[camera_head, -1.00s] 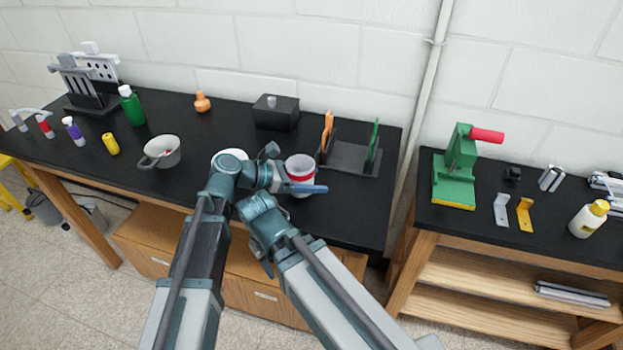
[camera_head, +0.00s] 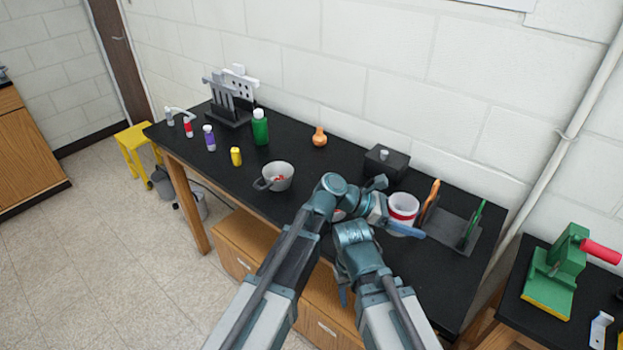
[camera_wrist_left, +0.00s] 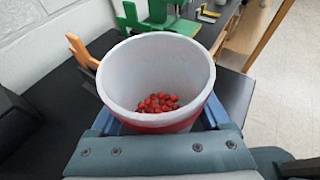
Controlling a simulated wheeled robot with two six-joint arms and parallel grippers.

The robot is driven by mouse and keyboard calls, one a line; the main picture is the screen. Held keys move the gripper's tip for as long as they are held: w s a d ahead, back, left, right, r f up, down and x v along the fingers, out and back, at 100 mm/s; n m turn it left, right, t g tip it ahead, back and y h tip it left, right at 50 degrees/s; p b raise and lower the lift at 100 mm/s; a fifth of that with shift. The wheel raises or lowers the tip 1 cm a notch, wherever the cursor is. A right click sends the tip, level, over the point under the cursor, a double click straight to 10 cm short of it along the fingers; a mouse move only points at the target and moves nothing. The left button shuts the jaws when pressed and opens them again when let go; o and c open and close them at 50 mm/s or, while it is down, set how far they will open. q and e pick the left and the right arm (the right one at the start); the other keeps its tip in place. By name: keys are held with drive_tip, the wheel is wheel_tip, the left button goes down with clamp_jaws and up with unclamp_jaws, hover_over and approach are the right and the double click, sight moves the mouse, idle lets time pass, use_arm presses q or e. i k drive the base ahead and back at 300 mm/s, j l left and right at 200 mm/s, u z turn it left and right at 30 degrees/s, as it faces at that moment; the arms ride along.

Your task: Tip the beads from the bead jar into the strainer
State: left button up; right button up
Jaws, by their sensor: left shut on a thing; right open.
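The bead jar (camera_head: 402,209), a white cup with a red band, is held upright between the blue fingers of my left gripper (camera_head: 408,232). In the left wrist view the jar (camera_wrist_left: 155,60) is open at the top, with red beads (camera_wrist_left: 157,102) at its bottom. A grey bowl with a handle (camera_head: 285,170), which looks like the strainer, stands on the black bench left of my arms. The jar is well right of this bowl. My right arm's forearm shows, but its gripper fingers are hidden.
A black box (camera_head: 386,164) and a dark holder with orange and green tools (camera_head: 447,230) stand near the jar. An orange flask (camera_head: 320,139), green bottle (camera_head: 260,128) and yellow bottle (camera_head: 236,156) stand further left. Bare bench lies between bowl and flask.

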sight(273, 170)
drive_tip(key=i+j+z, duration=0.15)
drive_tip(key=j, duration=0.55)
drive_tip(key=i+j+z, duration=0.2)
drive_tip(key=j, duration=0.5)
drive_tip(key=j+z, duration=0.15)
drive_tip(key=j, duration=0.55)
